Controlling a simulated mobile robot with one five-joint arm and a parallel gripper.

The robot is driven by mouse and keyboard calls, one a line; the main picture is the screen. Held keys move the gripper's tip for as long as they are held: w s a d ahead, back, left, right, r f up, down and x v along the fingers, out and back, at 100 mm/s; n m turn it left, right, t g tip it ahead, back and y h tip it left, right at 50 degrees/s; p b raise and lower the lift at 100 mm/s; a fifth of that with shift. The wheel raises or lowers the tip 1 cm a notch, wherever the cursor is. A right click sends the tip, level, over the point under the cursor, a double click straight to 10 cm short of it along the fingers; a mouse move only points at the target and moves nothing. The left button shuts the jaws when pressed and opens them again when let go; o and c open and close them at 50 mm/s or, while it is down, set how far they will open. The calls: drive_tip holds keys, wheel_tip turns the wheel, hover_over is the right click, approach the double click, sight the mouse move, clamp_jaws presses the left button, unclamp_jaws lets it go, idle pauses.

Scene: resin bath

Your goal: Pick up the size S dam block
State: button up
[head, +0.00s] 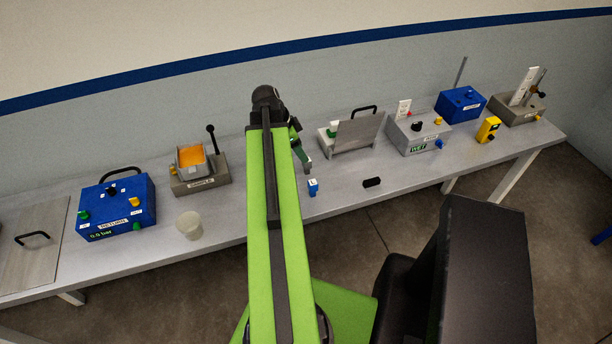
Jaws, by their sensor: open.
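A small blue block (313,188) with a white label on top stands near the front edge of the bench. The label may read L, but it is too small to be sure. I cannot make out any block clearly marked S. My gripper (306,165) is open, above the bench and just behind the blue block in the picture. It is partly hidden by my green arm, and I see nothing held in it.
A black piece (372,182) lies right of the block. A grey stand with a tilted plate (355,133) is behind it. A pale cup (189,225), blue RETURN box (118,207) and SAMPLE unit (200,183) stand left. The WET box (418,132) stands right.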

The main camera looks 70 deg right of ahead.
sight(307, 167)
drive_tip(key=shift+b+x, duration=0.3)
drive_tip(key=shift+x, duration=0.8)
drive_tip(key=b+x, duration=0.5)
drive_tip(key=shift+w+d+f, duration=0.1)
drive_tip(key=shift+d+f, duration=0.05)
drive_tip(key=shift+f, duration=0.1)
drive_tip(key=shift+r, duration=0.2)
clamp_jaws()
